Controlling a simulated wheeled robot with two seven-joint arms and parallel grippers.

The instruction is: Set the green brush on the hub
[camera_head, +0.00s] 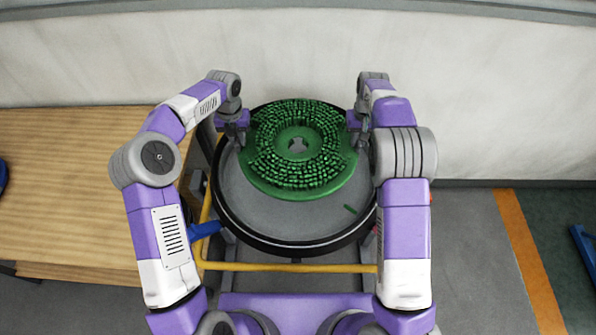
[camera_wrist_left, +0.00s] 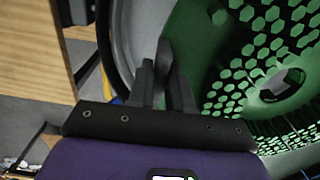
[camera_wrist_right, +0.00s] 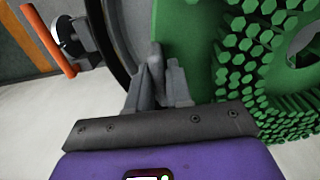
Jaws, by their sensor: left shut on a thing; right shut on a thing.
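The green brush (camera_head: 310,187) is a round disc with a ring of stubby green bristles and a central hole. It is over the far part of a round grey plate (camera_head: 270,215) with a black rim. My left gripper (camera_head: 242,130) is shut on the brush's left edge, also seen in the left wrist view (camera_wrist_left: 205,45). My right gripper (camera_head: 356,128) is shut on its right edge, also seen in the right wrist view (camera_wrist_right: 200,50). A grey shape shows in the central hole; I cannot tell whether it is the hub. The gap beneath the brush is hidden.
A small green piece (camera_head: 350,209) lies on the plate's near right. A yellow bar (camera_head: 290,267) runs in front, with a blue handle (camera_head: 205,230) at left. A wooden table (camera_head: 70,190) stands left. A pale wall (camera_head: 300,50) rises behind.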

